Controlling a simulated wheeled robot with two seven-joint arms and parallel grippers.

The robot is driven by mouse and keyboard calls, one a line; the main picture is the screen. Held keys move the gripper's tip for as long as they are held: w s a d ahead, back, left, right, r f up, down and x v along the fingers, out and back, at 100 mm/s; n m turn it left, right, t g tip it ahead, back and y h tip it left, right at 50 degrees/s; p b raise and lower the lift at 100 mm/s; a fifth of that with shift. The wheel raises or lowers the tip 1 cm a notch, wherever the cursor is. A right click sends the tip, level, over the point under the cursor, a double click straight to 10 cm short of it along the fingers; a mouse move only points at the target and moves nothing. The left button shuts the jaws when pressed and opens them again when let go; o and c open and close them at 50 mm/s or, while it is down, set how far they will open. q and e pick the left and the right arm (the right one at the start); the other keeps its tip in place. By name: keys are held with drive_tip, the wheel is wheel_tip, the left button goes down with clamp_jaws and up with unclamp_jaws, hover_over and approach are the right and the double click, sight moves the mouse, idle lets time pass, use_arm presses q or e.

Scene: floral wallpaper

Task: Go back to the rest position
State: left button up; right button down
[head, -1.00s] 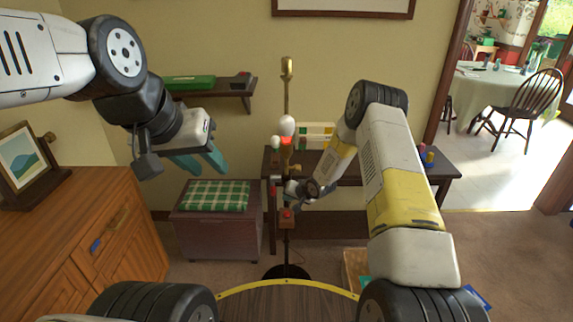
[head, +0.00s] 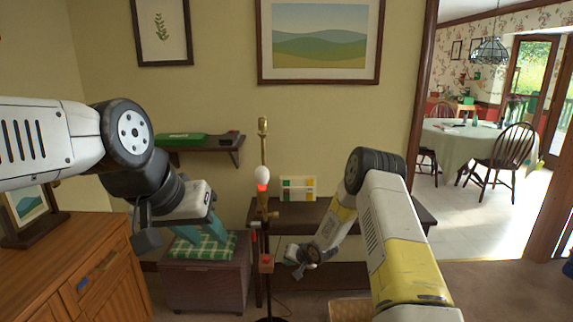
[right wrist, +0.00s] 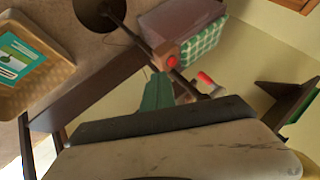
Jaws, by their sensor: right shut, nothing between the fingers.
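My left gripper (head: 200,229) hangs in front of the green plaid cushion in the head view. Its two teal fingers are apart with nothing between them. My right gripper (head: 299,270) is low in front of the dark side table, just right of the lamp stand (head: 262,220), and is shut and empty. A teal finger of it (right wrist: 156,93) shows in the right wrist view, pointing toward the lamp stand's pole, with a visible gap to the red knob (right wrist: 167,55). The lamp stand carries a white bulb (head: 262,174) with a red part below it.
A wooden cabinet (head: 75,270) stands at left. A chest (head: 205,285) with a plaid cushion and a side table (head: 345,220) stand along the wall. A wall shelf (head: 205,147) holds a green case. A wicker tray (right wrist: 50,60) lies on the floor. A doorway opens at right.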

drive_tip(key=d+r+h, duration=0.1)
drive_tip(key=d+r, duration=0.2)
drive_tip(key=r, duration=0.6)
drive_tip(key=d+r+h, duration=0.1)
drive_tip(key=d+r, duration=0.2)
drive_tip(key=r, duration=0.6)
drive_tip(key=s+d+r+h, duration=0.2)
drive_tip(key=s+d+r, duration=0.3)
drive_tip(key=s+r, duration=1.05)
drive_tip(key=s, duration=0.6)
drive_tip(key=s+d+r+n+g, duration=0.1)
drive_tip(key=s+r, duration=0.3)
drive_tip(key=s, duration=0.6)
drive_tip(key=s+d+r+n+y, duration=0.1)
drive_tip(key=s+r, duration=0.3)
drive_tip(key=s, duration=0.5)
drive_tip(key=shift+s, duration=0.2)
